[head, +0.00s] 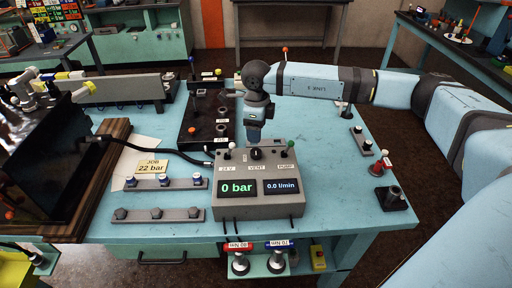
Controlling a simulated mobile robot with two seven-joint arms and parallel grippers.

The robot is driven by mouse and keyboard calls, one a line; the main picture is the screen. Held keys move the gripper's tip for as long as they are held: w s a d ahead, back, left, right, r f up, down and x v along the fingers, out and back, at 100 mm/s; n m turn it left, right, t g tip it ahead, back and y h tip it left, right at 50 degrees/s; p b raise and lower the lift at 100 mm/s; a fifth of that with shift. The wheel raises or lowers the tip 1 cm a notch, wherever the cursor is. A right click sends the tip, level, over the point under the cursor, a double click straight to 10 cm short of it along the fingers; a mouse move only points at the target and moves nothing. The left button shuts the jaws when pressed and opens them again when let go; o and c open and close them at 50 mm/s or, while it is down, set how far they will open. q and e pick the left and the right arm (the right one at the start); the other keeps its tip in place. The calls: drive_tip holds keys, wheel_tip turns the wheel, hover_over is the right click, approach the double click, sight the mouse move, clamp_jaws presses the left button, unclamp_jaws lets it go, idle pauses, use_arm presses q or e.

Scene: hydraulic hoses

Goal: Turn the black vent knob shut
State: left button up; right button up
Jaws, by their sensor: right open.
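The grey control box (232,207) stands on the blue bench, with a green 0 bar display and a 0.0 l/min display. The black vent knob (256,154) sits on its sloped top behind the VENT label. Its turn position is too small to read. My right gripper (254,142) points down just above and behind the knob and partly hides that area. It is open; I cannot tell whether its fingers are around the knob or touch it. My left gripper is not in view.
A pump switch with a green tip (291,147) and a white-tipped switch (231,147) flank the knob. A black manifold (202,115) stands behind. A black hose (165,151) runs left.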

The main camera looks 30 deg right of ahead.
sight(256, 151)
wheel_tip(256, 151, down, 9)
drive_tip(key=shift+r+p, duration=0.2)
drive_tip(key=shift+p, duration=0.45)
drive_tip(key=c, duration=0.9)
